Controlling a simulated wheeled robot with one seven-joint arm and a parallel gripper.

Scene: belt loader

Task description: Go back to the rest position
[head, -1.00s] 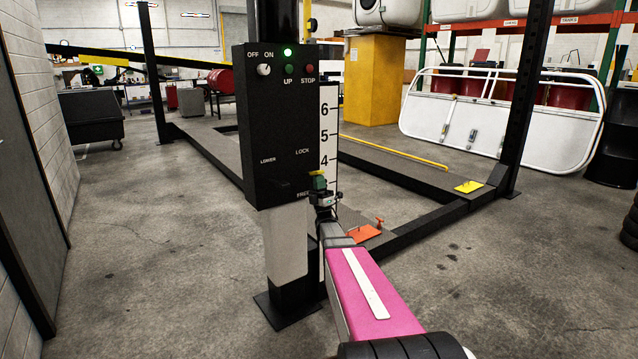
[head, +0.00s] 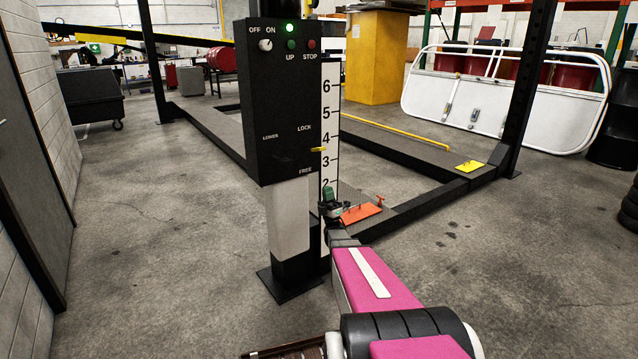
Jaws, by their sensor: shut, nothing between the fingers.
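My gripper (head: 328,192) is at the end of my pink arm, low in front of the lift post's height scale (head: 329,120). It is small and seen from behind; its fingers look closed and I see nothing held. The black control box (head: 283,110) stands just left of and above it. The box has an OFF/ON knob (head: 265,44), an UP button (head: 291,44) and a STOP button (head: 311,43), with a lit green lamp above. A yellow pointer (head: 318,149) shows on the scale near the 4 and 3 marks. I cannot tell whether my gripper touches the post.
A yellow plate (head: 469,166) lies on the right ramp. A white panel (head: 495,112) stands at the back right. A grey wall with a door is on the left.

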